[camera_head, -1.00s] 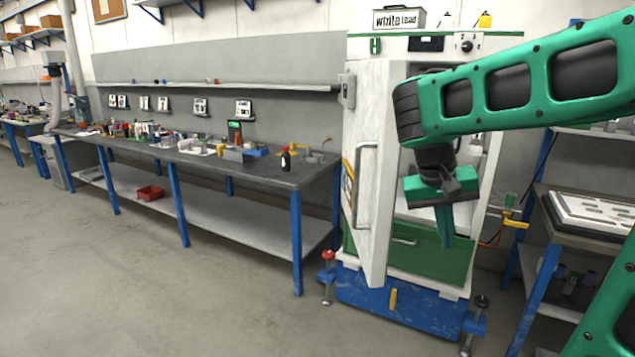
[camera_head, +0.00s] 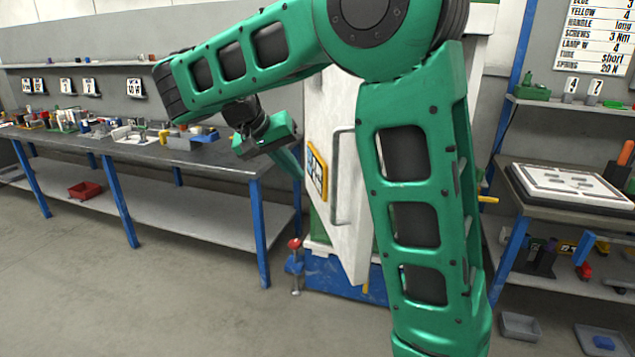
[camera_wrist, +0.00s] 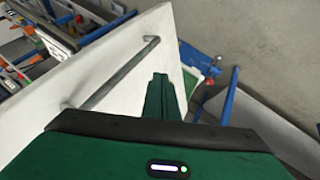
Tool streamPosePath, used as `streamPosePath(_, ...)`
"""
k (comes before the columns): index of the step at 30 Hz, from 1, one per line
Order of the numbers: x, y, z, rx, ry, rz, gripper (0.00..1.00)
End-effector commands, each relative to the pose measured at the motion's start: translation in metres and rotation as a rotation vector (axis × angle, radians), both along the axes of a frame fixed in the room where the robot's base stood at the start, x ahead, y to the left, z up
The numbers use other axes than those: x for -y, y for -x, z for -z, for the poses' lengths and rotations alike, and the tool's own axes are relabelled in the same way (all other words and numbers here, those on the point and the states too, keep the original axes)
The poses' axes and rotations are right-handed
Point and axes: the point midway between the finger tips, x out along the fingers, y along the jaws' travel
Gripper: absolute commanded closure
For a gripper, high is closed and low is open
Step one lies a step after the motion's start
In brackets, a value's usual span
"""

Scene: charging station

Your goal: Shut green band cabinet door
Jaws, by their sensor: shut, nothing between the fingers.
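The cabinet's white door (camera_head: 348,225) stands partly open, with its handled outer face toward me. Its long grey handle (camera_head: 336,178) is upright. The door also shows in the wrist view (camera_wrist: 128,75), with the handle (camera_wrist: 112,72) to the left of the fingers. My gripper (camera_head: 291,165) is shut and empty, on the outer side of the door and left of the handle in the head view. Its fingers show in the wrist view (camera_wrist: 161,98) in front of the door face. I cannot tell whether they touch it. My arm hides most of the cabinet's upper part and opening.
A long workbench (camera_head: 215,165) with blue legs and small items stands left of the cabinet. A shelf rack with a white panel (camera_head: 570,183) stands to the right. A red-topped clamp foot (camera_head: 295,262) sticks out at the cabinet's lower left. The floor in front is clear.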

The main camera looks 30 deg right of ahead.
Motion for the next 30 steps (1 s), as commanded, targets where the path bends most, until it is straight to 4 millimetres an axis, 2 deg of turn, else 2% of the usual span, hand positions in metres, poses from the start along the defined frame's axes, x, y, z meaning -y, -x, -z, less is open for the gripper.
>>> streamPosePath(8,0.029,-0.003,0.042,-0.003,0.0,-0.003,1.0)
streamPosePath(15,0.054,0.012,0.041,0.001,-0.001,-0.005,1.0)
streamPosePath(21,0.061,0.016,0.041,0.001,-0.002,-0.005,1.0)
streamPosePath(29,0.062,0.016,0.041,0.001,-0.002,-0.006,1.0)
streamPosePath(30,0.071,0.017,0.041,0.0,-0.001,0.0,1.0)
